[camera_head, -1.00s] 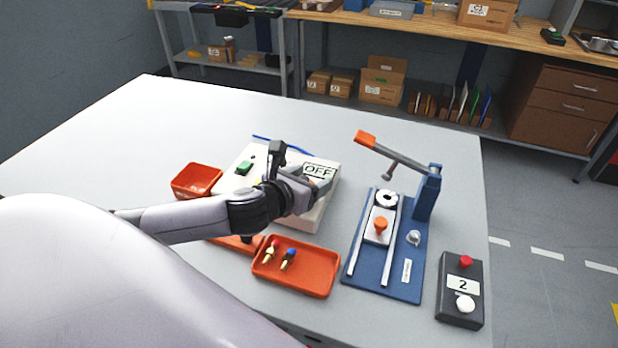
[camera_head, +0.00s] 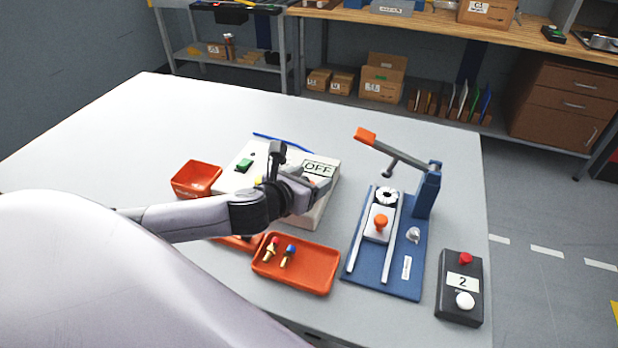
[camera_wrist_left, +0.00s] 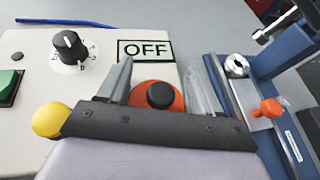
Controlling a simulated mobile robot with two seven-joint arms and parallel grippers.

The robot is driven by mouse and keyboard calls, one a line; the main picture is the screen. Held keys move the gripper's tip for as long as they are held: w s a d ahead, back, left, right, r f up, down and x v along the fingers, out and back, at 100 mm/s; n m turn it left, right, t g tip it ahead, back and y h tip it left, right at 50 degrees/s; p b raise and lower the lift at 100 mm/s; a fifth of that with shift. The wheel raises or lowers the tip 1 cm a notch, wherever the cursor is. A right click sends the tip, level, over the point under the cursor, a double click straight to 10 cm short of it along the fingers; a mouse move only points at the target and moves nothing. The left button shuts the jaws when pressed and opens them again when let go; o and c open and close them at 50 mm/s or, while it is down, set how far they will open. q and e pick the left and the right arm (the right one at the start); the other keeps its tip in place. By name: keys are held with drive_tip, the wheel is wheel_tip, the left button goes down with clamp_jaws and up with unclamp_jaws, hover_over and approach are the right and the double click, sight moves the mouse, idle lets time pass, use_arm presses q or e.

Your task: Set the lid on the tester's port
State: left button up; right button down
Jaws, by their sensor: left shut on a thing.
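The tester (camera_head: 316,213) is a white box on the table with a green button, a black dial and a display reading OFF (camera_head: 318,169). My left gripper (camera_head: 318,187) is over its right part, in front of the display. In the left wrist view, an orange round lid (camera_wrist_left: 174,101) with a black knob sits between the two grey fingers, which are shut on it. The tester's top (camera_wrist_left: 30,45) lies just beyond. The port is not visible; the gripper and lid may cover it. I cannot tell whether the lid touches the tester. My right gripper is not in view.
An orange tray (camera_head: 315,270) with small parts lies in front of the tester, and a red bin (camera_head: 193,178) at its left. A blue lever fixture (camera_head: 385,285) stands at the right, beside a black button box (camera_head: 460,312). The table's back left is clear.

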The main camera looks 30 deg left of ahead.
use_arm(q)
drive_tip(key=o, duration=1.2)
drive_tip(key=shift+r, duration=4)
drive_tip(key=shift+s, duration=0.1)
